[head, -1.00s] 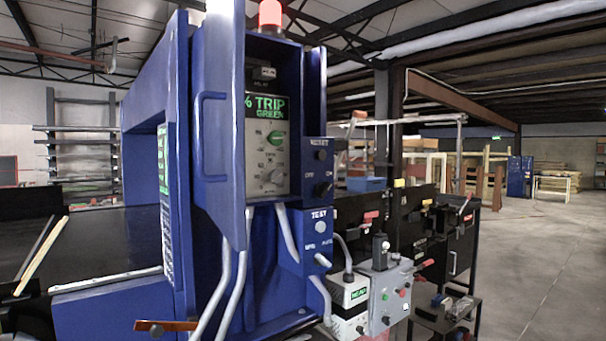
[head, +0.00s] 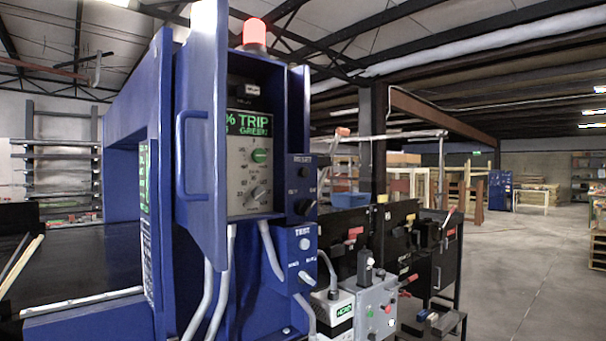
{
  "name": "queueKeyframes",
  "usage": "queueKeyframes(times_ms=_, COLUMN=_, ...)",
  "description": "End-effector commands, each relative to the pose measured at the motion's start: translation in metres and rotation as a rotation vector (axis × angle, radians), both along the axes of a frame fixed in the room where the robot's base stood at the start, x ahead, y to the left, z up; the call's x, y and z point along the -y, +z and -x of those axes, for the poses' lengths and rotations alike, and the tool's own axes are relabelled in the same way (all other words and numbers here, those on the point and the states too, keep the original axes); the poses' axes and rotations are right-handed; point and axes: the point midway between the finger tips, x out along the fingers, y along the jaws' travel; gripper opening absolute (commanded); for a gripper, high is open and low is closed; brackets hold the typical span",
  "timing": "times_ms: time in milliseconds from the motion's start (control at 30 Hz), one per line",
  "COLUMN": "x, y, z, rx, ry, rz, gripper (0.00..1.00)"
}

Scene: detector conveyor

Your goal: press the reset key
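A blue box labelled RESET (head: 301,160) is mounted on the right side of the blue detector cabinet. A round dark key (head: 304,172) sits just under that label. Lower on the same box is a black knob (head: 304,207) with small lettering beside it. Below hangs a second blue box labelled TEST (head: 300,231), with a pale round button (head: 304,244) and a metal toggle. My gripper is not in view, so its distance from the key cannot be told.
The cabinet's blue door (head: 205,130) stands open beside the panel with its dial (head: 258,194). A red beacon (head: 254,33) tops the cabinet. Cables hang below. A grey control box (head: 374,308) stands lower right. Clear concrete floor (head: 535,270) lies at right.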

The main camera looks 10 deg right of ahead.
Motion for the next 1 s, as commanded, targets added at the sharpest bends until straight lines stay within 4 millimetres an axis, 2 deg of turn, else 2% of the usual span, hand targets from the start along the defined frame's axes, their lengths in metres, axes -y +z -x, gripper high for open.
queueKeyframes(times_ms=67, x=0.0, y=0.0, z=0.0, rx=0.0, ry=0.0, rz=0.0, gripper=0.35)
queueKeyframes(times_ms=600, x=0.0, y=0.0, z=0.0, rx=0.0, ry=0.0, rz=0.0, gripper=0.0)
queueKeyframes(times_ms=1000, x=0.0, y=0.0, z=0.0, rx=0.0, ry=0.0, rz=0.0, gripper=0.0)
